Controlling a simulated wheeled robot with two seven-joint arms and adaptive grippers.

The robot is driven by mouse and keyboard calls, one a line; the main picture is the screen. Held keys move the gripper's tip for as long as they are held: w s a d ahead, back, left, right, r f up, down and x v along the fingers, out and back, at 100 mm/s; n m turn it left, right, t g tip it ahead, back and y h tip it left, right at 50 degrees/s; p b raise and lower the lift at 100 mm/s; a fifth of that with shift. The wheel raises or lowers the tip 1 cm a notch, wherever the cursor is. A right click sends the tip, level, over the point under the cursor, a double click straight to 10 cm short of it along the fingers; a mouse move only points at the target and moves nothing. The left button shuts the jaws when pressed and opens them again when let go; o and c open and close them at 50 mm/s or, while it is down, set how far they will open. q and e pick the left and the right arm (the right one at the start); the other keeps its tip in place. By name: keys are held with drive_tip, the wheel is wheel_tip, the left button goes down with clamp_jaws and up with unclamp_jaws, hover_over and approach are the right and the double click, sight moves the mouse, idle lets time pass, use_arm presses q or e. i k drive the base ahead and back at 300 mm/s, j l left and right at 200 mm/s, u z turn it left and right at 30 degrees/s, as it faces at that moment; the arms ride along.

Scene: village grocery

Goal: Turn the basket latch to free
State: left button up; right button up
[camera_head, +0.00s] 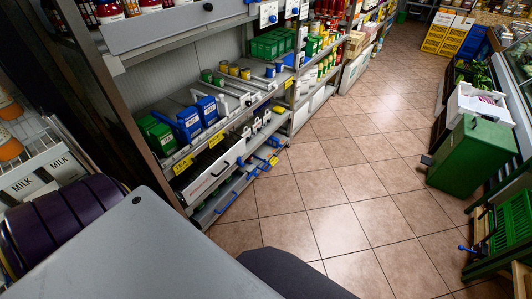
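A green slatted basket (513,222) sits in a dark green frame at the right edge, partly cut off by the picture. A small lever with a blue knob (464,248) sticks out to the left at the frame's lower side. It may be the latch; its exact position is too small to tell. Neither my left nor my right gripper is in view.
A green box with a handle (473,153) and a white crate (478,103) stand beyond the basket. Stocked shelves (237,112) run along the left, with a milk rack (42,176) nearer. The tiled floor (345,190) between is clear.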

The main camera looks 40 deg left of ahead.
sight(238, 158)
drive_tip(key=i+z, duration=0.15)
drive_tip(key=i, duration=0.65)
drive_tip(key=i+l+u, duration=0.1)
drive_tip(key=i+u, duration=0.25)
drive_tip(key=i+l+u, duration=0.2)
drive_tip(key=i+u, duration=0.15)
drive_tip(key=i+l+u, duration=0.2)
drive_tip(key=u, duration=0.25)
drive_tip(key=i+l+u, duration=0.3)
drive_tip(key=u, duration=0.15)
drive_tip(key=i+l+u, duration=0.2)
drive_tip(key=l+u, duration=0.25)
drive_tip(key=i+l+u, duration=0.15)
drive_tip(key=l+u, duration=0.5)
drive_tip(key=l, duration=0.2)
